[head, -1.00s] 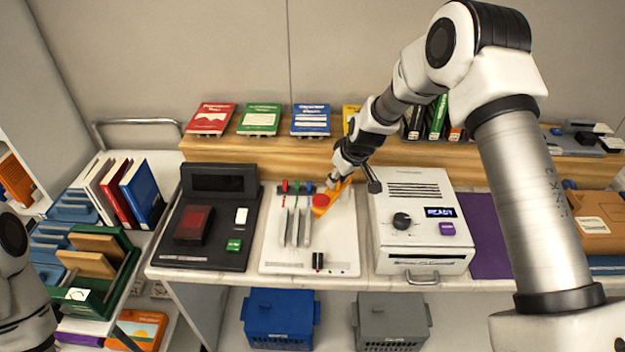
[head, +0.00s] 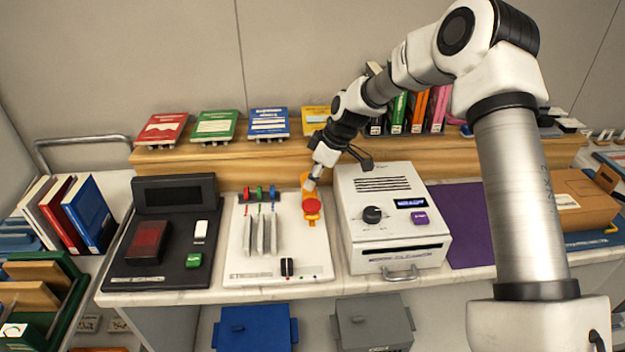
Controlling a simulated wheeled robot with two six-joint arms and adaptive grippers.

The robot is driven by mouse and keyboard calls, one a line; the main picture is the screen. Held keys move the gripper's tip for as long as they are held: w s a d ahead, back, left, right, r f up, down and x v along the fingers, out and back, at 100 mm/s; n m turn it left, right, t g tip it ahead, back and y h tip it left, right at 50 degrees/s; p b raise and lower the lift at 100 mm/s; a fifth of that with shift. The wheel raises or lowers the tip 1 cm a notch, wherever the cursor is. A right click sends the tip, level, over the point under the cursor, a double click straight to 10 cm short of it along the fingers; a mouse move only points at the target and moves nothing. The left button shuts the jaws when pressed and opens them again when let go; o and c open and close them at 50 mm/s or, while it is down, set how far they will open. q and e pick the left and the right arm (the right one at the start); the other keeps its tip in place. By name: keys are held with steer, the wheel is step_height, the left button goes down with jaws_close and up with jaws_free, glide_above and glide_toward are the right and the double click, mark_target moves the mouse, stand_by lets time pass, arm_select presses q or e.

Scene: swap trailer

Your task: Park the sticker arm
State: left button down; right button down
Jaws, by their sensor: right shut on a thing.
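The sticker arm (head: 306,190) is an orange bar with a round red end (head: 311,206), at the right side of a white sticker device (head: 290,274). It points nearly straight from the back toward the front. My right gripper (head: 313,180) is shut on the sticker arm near its red end and hides part of it. The device also carries small red, green and blue pieces (head: 260,193) at its back, upright grey plates (head: 261,236), and a black knob (head: 287,267). My left gripper is not in view.
A black terminal (head: 165,235) stands left of the device. A white machine (head: 393,215) with a dial and display stands close on its right. A wooden shelf (head: 220,165) with several cards runs behind. Blue (head: 254,327) and grey (head: 372,324) crates sit below the counter.

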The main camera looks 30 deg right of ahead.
steer(key=shift+s+a+f, duration=0.1)
steer(key=shift+s+f, duration=0.15)
steer(key=shift+f, duration=0.05)
steer(key=c, duration=0.9)
jaws_free()
steer(key=shift+w, duration=0.3)
steer(key=v, duration=1.2)
steer(key=shift+w, duration=0.2)
